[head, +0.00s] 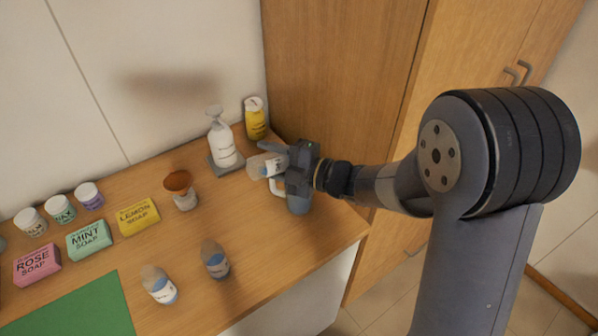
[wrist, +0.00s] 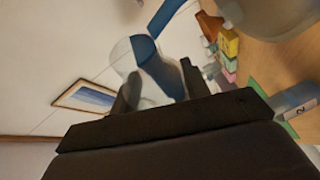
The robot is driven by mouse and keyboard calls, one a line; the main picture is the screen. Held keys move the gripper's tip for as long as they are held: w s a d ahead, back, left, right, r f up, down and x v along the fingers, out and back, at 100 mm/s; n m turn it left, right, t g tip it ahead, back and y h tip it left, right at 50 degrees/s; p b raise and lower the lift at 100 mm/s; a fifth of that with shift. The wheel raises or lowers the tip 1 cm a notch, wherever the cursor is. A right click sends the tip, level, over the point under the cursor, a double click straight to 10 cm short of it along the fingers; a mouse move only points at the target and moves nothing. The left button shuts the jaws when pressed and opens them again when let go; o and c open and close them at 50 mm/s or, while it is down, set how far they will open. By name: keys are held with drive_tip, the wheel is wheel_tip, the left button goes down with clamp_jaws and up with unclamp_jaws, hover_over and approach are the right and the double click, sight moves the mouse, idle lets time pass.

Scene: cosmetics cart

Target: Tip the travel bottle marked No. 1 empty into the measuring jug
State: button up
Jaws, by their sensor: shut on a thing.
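My gripper (head: 286,165) is shut on a clear travel bottle (head: 262,166) with a white label. The bottle lies tilted far over, close to level, in the head view. In the wrist view the bottle (wrist: 150,62) shows a blue band between the dark fingers (wrist: 160,108); its number cannot be read. The measuring jug (head: 298,205) stands on the cart top below my gripper, its pale handle to the left. My gripper hides much of the jug, so I cannot tell whether anything is flowing into it.
Two more small bottles stand near the front edge, one paler (head: 160,286) and one greyer (head: 215,260). A pump bottle (head: 222,142), a yellow bottle (head: 255,119) and a brown-topped cup (head: 181,188) stand behind. Soap boxes (head: 138,216), jars and a green mat (head: 75,310) lie left.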

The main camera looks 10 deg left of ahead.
drive_tip(key=shift+w+d+f+m+y+b, duration=0.15)
drive_tip(key=shift+m+y+b, duration=0.1)
drive_tip(key=shift+m+b, duration=0.25)
drive_tip(key=shift+w+d+f+m+y+b, duration=0.15)
drive_tip(key=shift+m+y+b, duration=0.1)
drive_tip(key=shift+m+b, duration=0.2)
idle(0.6)
